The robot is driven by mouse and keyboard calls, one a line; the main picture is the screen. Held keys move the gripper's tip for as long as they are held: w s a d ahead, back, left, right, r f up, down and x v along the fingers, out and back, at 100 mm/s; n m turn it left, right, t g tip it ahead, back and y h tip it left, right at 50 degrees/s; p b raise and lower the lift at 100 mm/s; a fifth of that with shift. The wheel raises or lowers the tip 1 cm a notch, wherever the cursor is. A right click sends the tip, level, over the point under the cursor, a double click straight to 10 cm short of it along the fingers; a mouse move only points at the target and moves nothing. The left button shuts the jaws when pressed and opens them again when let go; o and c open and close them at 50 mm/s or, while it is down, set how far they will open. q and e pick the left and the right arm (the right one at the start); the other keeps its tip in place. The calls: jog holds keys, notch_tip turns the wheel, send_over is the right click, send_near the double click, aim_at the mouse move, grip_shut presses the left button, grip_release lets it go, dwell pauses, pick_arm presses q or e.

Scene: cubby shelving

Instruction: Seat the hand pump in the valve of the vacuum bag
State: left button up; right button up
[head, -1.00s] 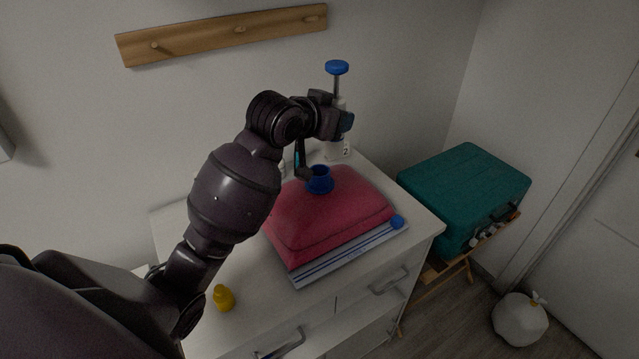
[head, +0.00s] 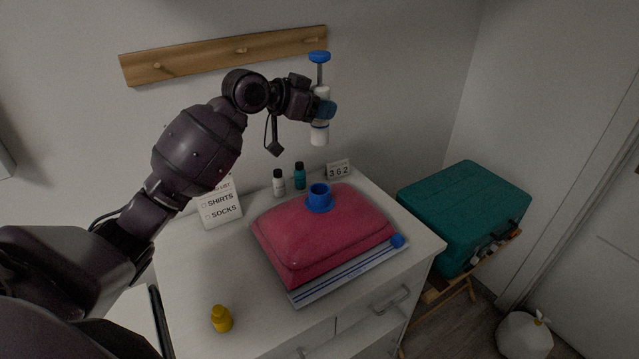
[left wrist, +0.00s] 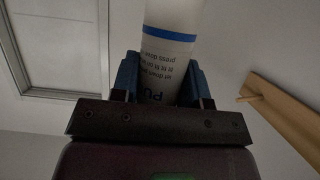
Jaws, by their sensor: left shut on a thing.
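The hand pump (head: 320,132) is a white cylinder with a blue band and a blue top handle, held upright in the head view. My left gripper (head: 325,109) is shut around its barrel. In the left wrist view the printed white barrel of the pump (left wrist: 168,65) stands between the blue fingers of my left gripper (left wrist: 162,82). The vacuum bag (head: 310,240) is a red padded bundle on the dresser. Its blue round valve (head: 319,198) sits on top near the back, open upward. The pump hangs above the valve, apart from it. My right gripper is not in view.
The white dresser (head: 250,318) also carries a list card (head: 219,208), white (head: 279,183) and teal (head: 299,176) bottles, a number block (head: 338,170) and a yellow bottle (head: 221,318). A teal case (head: 460,210) stands at right. A wooden peg rail (head: 225,54) is on the wall.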

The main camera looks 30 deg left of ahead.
pick_arm(q)
notch_tip(320, 180, down, 17)
jog(key=shift+f, duration=0.1)
dwell(0.5)
jog(key=shift+f, duration=0.15)
jog(key=o, duration=1)
jog(key=shift+r, duration=0.2)
jog(key=v, duration=1.2)
